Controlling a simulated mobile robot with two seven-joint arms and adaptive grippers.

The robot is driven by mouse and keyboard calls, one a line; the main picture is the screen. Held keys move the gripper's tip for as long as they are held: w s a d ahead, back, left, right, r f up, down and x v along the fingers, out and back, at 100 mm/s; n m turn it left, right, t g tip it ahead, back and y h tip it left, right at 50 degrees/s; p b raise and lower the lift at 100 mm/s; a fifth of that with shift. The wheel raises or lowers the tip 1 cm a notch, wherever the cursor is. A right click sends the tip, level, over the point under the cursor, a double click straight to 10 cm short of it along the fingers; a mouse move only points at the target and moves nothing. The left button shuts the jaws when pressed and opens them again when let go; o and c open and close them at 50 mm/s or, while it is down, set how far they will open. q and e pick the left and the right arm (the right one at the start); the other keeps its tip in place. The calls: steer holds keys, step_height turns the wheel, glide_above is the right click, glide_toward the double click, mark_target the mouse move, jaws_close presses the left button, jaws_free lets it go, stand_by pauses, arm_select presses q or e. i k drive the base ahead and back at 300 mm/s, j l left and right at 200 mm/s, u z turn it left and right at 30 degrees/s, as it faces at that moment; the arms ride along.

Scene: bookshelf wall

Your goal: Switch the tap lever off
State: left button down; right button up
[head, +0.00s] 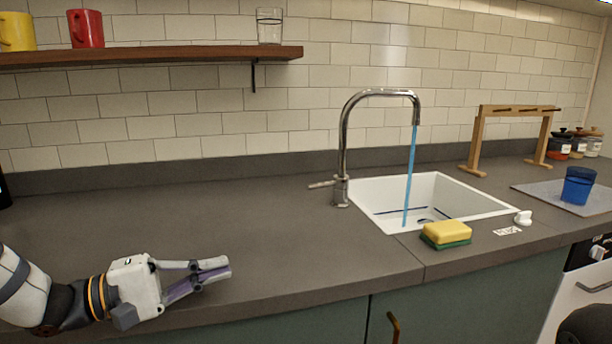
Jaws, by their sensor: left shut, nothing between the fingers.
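The chrome tap (345,135) stands behind the left side of the white sink (455,190). Its short lever (322,184) sticks out to the left from the base of the tap. A blue stream of water (410,175) runs from the spout into the sink. My left gripper (228,268) is over the front of the counter, left of and nearer than the tap, well apart from the lever. Its fingers are shut with nothing between them. My right gripper is not in view.
A yellow and green sponge (446,234) lies at the sink's front edge, with a small white knob (523,217) to its right. A wooden rack (513,110) and a blue cup (577,186) stand further right. The counter (240,205) between my left gripper and the tap is clear.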

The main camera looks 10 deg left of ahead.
mark_target(339, 182)
steer(key=i, duration=1)
